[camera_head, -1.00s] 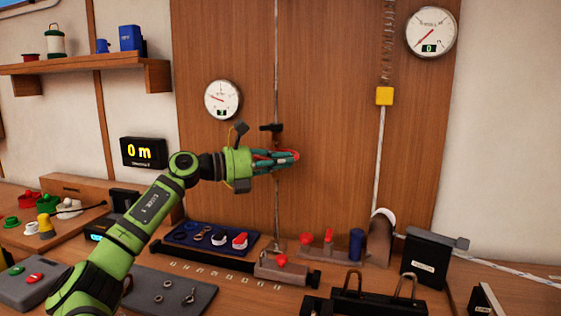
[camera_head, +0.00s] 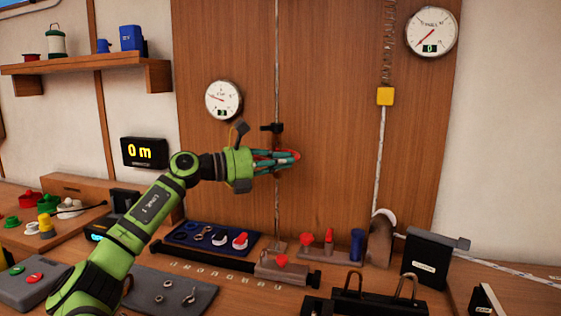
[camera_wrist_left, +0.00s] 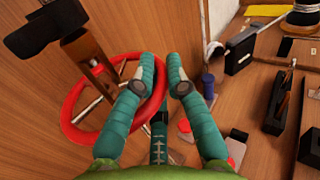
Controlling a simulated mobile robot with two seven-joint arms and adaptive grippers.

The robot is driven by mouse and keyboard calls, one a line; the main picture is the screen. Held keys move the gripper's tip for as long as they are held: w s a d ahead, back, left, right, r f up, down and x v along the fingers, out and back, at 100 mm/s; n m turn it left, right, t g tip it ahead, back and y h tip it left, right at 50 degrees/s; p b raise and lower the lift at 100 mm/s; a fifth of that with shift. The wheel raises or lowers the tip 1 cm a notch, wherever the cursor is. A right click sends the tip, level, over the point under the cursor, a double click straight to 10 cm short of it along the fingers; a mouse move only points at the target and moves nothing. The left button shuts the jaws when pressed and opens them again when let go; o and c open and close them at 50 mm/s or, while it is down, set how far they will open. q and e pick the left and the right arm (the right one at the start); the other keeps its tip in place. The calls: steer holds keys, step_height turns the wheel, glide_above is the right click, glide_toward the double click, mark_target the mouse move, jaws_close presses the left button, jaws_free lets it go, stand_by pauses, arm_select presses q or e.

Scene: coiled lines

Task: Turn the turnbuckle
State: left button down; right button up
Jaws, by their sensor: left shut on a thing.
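The turnbuckle's red wheel (camera_wrist_left: 80,130) is a ring with spokes on the vertical line (camera_head: 277,60) in front of the wood panel. In the head view only part of its red rim (camera_head: 293,153) shows past my fingers. My left gripper (camera_head: 287,162) is shut on the rim. In the left wrist view its teal fingers (camera_wrist_left: 162,88) lie either side of the rim, one inside the ring and one outside. My right gripper is in neither view.
A round gauge (camera_head: 223,100) hangs left of the line, and another gauge (camera_head: 432,32) at upper right. A yellow block (camera_head: 385,96) hangs on a second line. Below is a bench with a blue tray (camera_head: 185,233) and a black block (camera_head: 430,258).

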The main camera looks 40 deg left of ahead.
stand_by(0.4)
arm_select(q)
steer(key=c, duration=1.5)
jaws_free()
steer(key=shift+o, duration=0.9)
steer(key=shift+w+d, duration=0.15)
steer(key=shift+s+a+f, duration=0.2)
steer(key=shift+s+a, duration=0.2)
steer(key=shift+s, duration=0.25)
steer(key=v, duration=1)
steer(key=shift+s+r, duration=0.2)
steer(key=shift+s, duration=0.05)
